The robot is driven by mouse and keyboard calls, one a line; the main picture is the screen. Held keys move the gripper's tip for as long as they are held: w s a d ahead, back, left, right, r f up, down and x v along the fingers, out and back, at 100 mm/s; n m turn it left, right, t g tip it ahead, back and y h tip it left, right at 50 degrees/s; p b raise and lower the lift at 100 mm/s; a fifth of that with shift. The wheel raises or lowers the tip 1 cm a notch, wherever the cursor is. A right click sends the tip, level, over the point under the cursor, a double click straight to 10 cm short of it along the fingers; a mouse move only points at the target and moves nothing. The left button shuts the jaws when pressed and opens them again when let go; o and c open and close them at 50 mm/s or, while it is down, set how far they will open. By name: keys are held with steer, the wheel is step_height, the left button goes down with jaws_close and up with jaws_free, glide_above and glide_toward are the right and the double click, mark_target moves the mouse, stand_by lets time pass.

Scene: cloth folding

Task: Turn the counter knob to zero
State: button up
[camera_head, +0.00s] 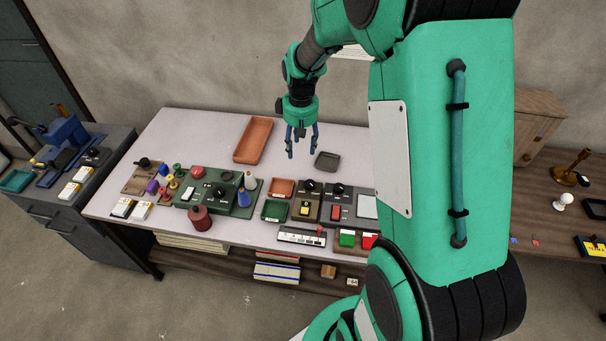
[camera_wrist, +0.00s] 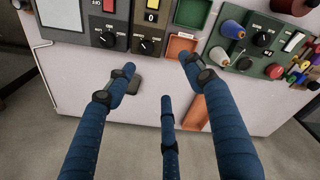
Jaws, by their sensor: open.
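My gripper (camera_head: 302,151) is open and empty, in the air above the back part of the pale table. In the wrist view my gripper (camera_wrist: 160,68) shows spread blue fingers, apart from every control. A brown box with a yellow button has a black knob (camera_head: 308,186) on top; in the wrist view this knob (camera_wrist: 147,46) sits near a small plate (camera_wrist: 151,17) that seems to read 0. A grey box with a red switch beside it has a similar black knob (camera_head: 338,188), also in the wrist view (camera_wrist: 107,38). I cannot tell for certain which is the counter knob.
A dark grey tray (camera_head: 327,161) and a long orange tray (camera_head: 253,140) lie near the table's back edge. A green panel (camera_head: 215,194) with another knob stands left of small orange (camera_head: 281,187) and green (camera_head: 274,209) trays. The table's back left is clear.

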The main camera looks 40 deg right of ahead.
steer(key=g, duration=0.1)
glide_above(310, 183)
step_height(310, 183, down, 10)
steer(key=shift+r, duration=0.15)
step_height(310, 183, down, 14)
steer(key=b, duration=0.3)
steer(key=shift+r, duration=0.1)
stand_by(0.4)
steer(key=c, duration=1.1)
